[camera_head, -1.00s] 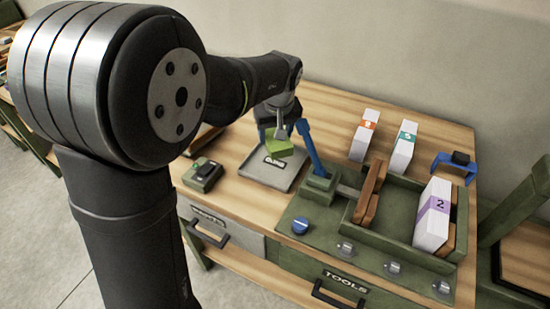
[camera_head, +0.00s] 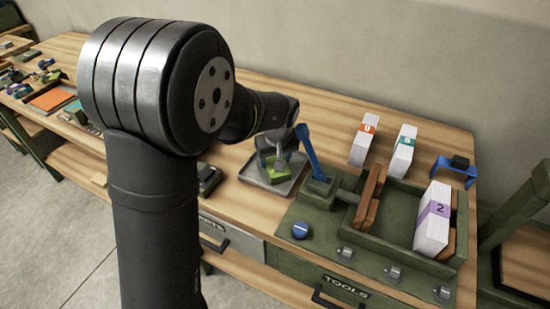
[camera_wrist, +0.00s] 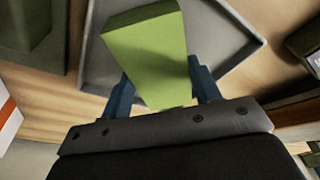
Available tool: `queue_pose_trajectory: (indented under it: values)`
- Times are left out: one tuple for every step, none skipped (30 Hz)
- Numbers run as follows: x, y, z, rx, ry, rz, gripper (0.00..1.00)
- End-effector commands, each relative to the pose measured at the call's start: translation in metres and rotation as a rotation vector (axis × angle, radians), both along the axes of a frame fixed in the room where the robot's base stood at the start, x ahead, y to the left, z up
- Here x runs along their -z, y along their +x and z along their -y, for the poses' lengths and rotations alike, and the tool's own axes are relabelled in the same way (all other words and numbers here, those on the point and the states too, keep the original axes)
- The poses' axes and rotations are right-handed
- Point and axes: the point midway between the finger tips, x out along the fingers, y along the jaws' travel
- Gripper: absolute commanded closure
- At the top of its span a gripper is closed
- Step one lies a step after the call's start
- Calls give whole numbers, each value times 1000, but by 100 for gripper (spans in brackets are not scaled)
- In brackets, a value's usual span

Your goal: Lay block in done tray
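The green block (camera_head: 277,174) is over the floor of the grey done tray (camera_head: 255,180), inside its rim as seen in the head view. I cannot tell whether it touches the tray floor. My gripper (camera_wrist: 160,92) has its blue fingers on both sides of the block, which also shows in the wrist view (camera_wrist: 148,50). The fingers appear shut on it. The tray (camera_wrist: 230,35) lies behind the block there. The tray's label is hidden in the head view.
A green fixture with a blue lever (camera_head: 308,152) stands just right of the tray. A dark green device (camera_head: 208,178) is on its left. White numbered blocks (camera_head: 404,150) stand at the back right, and one (camera_head: 433,220) sits in a green box.

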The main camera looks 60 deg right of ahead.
Motion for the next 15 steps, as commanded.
queue_pose_trajectory:
  values:
    - [0, 0, 0, 0, 0, 0, 34]
    - [0, 0, 0, 0, 0, 0, 28]
    - [0, 0, 0, 0, 0, 0, 22]
    - [0, 0, 0, 0, 0, 0, 22]
    - [0, 0, 0, 0, 0, 0, 22]
    - [0, 0, 0, 0, 0, 0, 22]
    - [0, 0, 0, 0, 0, 0, 22]
    - [0, 0, 0, 0, 0, 0, 22]
    - [0, 0, 0, 0, 0, 0, 22]
    - [0, 0, 0, 0, 0, 0, 22]
    - [0, 0, 0, 0, 0, 0, 22]
    - [-2, 0, 0, 0, 0, 0, 22]
    - [-3, 0, 0, 0, -1, 0, 22]
    - [-5, 0, 0, 0, -1, 0, 22]
    - [-9, -1, 0, 0, -3, 0, 22]
